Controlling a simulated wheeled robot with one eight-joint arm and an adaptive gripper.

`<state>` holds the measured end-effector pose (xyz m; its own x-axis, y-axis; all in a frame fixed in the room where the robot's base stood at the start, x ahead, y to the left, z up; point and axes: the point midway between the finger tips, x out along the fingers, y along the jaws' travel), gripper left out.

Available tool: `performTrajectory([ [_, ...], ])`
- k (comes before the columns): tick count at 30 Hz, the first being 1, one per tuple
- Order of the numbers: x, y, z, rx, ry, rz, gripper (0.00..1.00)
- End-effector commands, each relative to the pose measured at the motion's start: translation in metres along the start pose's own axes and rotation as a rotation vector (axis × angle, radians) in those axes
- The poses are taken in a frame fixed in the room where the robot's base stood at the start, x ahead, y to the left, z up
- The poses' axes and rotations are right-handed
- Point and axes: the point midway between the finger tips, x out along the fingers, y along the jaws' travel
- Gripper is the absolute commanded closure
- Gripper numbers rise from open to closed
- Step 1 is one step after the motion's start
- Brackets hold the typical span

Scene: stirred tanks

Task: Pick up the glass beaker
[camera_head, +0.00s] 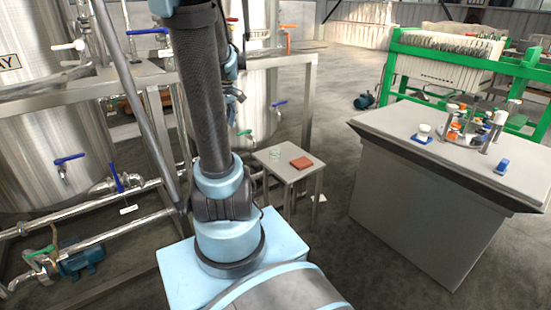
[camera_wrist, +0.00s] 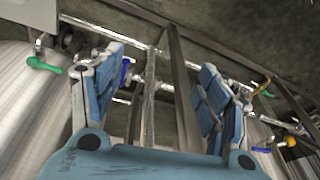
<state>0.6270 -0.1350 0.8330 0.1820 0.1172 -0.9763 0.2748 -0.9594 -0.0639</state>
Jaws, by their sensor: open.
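The glass beaker (camera_head: 274,154) is small and clear and stands upright on the left part of a small grey table (camera_head: 287,173), beyond my arm in the head view. A red-brown block or book (camera_head: 302,163) lies on the same tabletop, to the right of the beaker. My gripper (camera_wrist: 162,75) shows in the wrist view with its two blue-padded fingers wide apart and nothing between them. The beaker is not in the wrist view, and the gripper is apart from it. In the head view my arm hides much of the middle left.
Steel tanks (camera_head: 35,120) with pipes, blue-handled valves and a blue pump (camera_head: 82,262) stand at the left. A metal frame (camera_head: 308,100) rises behind the small table. A large grey bench (camera_head: 400,185) with bottles stands at the right.

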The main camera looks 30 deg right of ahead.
Motion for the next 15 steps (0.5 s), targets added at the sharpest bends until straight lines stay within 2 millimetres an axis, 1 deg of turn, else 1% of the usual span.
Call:
performTrajectory([
  [1,0.001,0.018,-0.005,-0.004,0.005,-0.004,0.31],
  [7,0.011,0.081,-0.017,-0.056,0.030,-0.020,0.31],
  [11,0.020,0.125,-0.018,-0.090,0.049,-0.028,0.31],
  [15,0.033,0.173,-0.014,-0.126,0.072,-0.033,0.31],
])
